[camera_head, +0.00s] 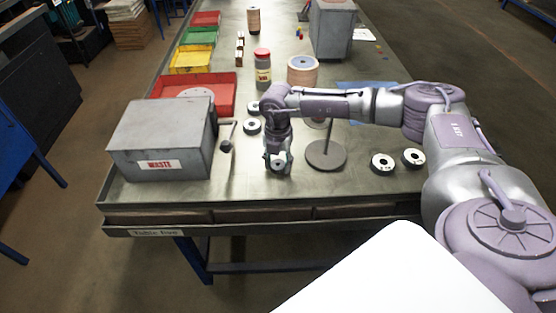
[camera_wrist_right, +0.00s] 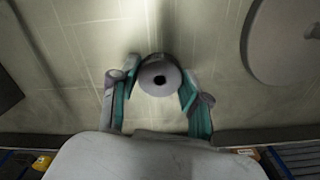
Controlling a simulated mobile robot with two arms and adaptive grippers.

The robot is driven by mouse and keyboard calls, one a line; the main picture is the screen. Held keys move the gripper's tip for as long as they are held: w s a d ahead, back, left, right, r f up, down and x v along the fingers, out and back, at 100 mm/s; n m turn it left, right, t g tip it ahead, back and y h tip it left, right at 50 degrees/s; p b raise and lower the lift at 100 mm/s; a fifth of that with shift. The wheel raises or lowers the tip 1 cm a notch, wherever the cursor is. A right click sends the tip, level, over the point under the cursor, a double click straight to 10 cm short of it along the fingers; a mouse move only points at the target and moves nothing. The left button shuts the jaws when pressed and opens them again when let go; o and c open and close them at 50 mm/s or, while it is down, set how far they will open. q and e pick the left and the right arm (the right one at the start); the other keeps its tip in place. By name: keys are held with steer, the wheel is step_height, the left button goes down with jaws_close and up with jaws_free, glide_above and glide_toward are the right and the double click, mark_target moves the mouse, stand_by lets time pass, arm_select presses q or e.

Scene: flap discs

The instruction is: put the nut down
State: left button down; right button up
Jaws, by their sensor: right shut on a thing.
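My right gripper (camera_head: 279,168) is low over the front part of the table, between the grey waste box and a round-based stand. It is shut on a round grey nut (camera_wrist_right: 157,82) with a dark centre hole. In the right wrist view the nut sits between the two fingers (camera_wrist_right: 160,95), with the table top behind it. In the head view the nut is a small pale disc (camera_head: 277,161) at the fingertips. I cannot tell whether it touches the table. My left gripper is not in view.
The waste box (camera_head: 150,166) stands at left, with a dark lever (camera_head: 226,146) beside it. The round-based stand (camera_head: 326,156) is close at right. Loose rings (camera_head: 382,163) lie further right, others (camera_head: 252,126) behind the gripper. The table's front edge (camera_head: 270,202) is near.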

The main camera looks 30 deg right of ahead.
steer(key=shift+f, duration=0.2)
steer(key=o, duration=1)
steer(key=shift+r, duration=0.2)
step_height(320, 180, up, 12)
steer(key=b, duration=0.2)
steer(key=shift+b, duration=0.3)
